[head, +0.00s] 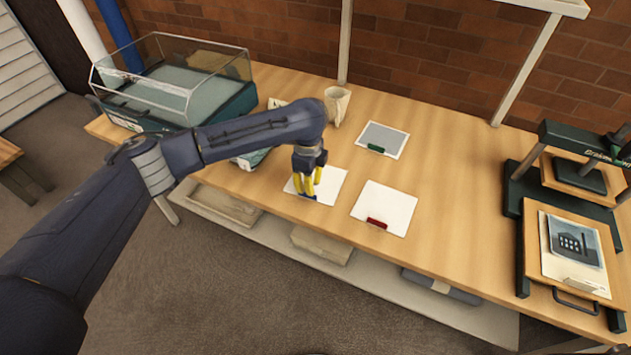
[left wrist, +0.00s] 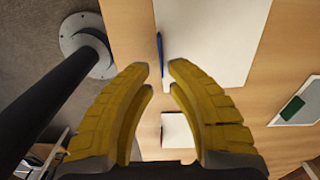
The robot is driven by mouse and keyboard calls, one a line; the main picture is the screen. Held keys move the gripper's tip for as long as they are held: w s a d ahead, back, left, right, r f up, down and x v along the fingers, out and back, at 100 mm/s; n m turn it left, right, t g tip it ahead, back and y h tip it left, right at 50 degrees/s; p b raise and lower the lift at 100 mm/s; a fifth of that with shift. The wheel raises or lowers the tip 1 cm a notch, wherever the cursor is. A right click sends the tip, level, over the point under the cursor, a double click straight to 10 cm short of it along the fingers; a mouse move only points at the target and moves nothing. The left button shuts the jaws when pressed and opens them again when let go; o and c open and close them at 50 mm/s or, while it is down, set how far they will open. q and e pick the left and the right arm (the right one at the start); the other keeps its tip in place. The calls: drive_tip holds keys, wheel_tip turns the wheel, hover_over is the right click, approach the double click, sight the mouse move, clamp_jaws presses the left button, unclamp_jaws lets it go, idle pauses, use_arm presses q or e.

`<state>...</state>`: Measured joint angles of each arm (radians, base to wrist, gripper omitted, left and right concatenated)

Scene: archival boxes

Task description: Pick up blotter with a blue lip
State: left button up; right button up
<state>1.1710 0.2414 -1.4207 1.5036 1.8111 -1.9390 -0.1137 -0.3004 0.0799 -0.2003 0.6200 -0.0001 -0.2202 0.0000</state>
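The blotter with a blue lip (head: 330,183) lies flat on the wooden table as a white sheet, with its blue lip at the front edge. In the left wrist view its white sheet (left wrist: 215,38) fills the upper middle, and the blue lip (left wrist: 160,52) runs as a thin upright strip. My left gripper (head: 308,191) points down over that lip. In the left wrist view the yellow fingers of my left gripper (left wrist: 158,68) are apart, with the lip lined up in the gap between the tips. I cannot tell whether they touch it. My right gripper is not in view.
A white blotter with a red lip (head: 388,205) lies to the right, and a grey one with a green lip (head: 382,138) lies behind. A beige cup-like container (head: 337,104) stands at the back. A glass-topped case (head: 180,90) is left, and a green press (head: 570,185) is right.

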use_arm(q)
drive_tip(key=shift+w+a+f, duration=0.1)
drive_tip(key=shift+w+f, duration=0.05)
drive_tip(key=shift+f, duration=2.6)
drive_tip(key=shift+o, duration=0.5)
clamp_jaws()
drive_tip(key=shift+r, duration=0.2)
